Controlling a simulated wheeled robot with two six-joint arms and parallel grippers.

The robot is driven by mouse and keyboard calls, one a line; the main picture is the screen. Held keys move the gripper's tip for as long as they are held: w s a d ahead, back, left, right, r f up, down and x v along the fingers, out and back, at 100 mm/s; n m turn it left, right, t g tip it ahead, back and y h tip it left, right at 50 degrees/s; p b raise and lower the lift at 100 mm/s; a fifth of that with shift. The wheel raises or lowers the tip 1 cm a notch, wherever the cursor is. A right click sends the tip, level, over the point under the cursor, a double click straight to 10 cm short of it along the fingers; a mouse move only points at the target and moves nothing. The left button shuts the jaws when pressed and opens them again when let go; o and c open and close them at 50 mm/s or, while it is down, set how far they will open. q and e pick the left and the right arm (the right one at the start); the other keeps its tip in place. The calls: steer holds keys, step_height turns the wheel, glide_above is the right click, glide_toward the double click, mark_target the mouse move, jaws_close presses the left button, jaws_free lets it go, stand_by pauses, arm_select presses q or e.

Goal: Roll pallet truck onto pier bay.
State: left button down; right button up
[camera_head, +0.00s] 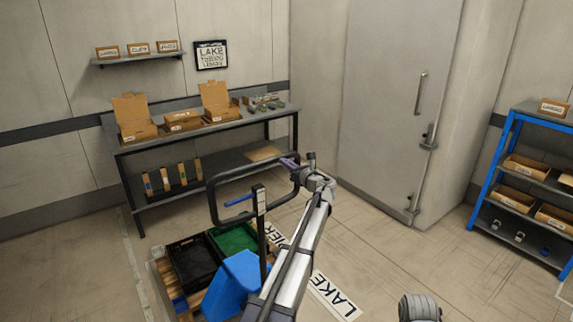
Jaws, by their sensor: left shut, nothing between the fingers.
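The pallet truck has a blue body (238,282), a dark upright mast and a black loop handle (209,196). A wooden pallet (162,272) sits by the truck and bears a black crate (190,262) and a green crate (232,237). My left gripper (288,162) is shut at the upper right of the loop handle. I cannot tell whether it touches the bar. My left arm hides part of the floor and the truck's right side. Floor signs read LAKE (335,297) and, partly hidden, apparently PIER (274,235). My right gripper is not in view.
A workbench (200,134) with open cartons stands behind the truck against the wall. A closed grey door (395,100) is at the back. A blue shelf rack (487,180) stands at the right. The floor between my arm and the rack is clear.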

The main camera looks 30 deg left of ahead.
arm_select(q)
steer(key=shift+w+a+r, duration=0.1)
steer(key=shift+w+a, duration=0.1)
steer(key=shift+a, duration=0.1)
steer(key=shift+x, duration=1.25)
steer(key=shift+a, duration=0.2)
steer(key=shift+x, duration=2.2)
steer(key=v, duration=1)
steer(key=shift+d, duration=0.1)
